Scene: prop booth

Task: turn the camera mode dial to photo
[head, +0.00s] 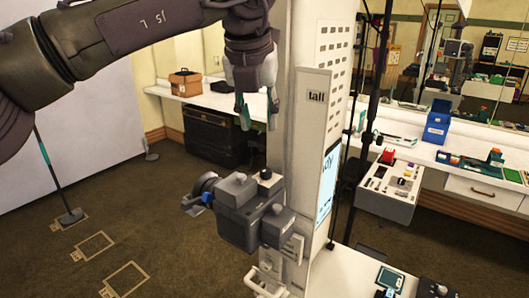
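The camera (243,222) is a dark grey, boxy body mounted at the white column, with its lens (204,184) toward the left. A small dark round knob (265,174) stands on top of it, likely the mode dial; its markings and setting are too small to read. My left gripper (257,114) hangs above the camera, fingers pointing down. Its two teal-tipped fingers are apart with nothing between them. It appears clear of the knob, with a gap below the fingertips. My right gripper is not in view.
The tall white column (307,125) stands close on the right of my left gripper, with a lit screen panel (327,185). A white counter (400,130) on the right holds a blue box (437,122). A control panel box (391,184) stands below. Open floor lies left.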

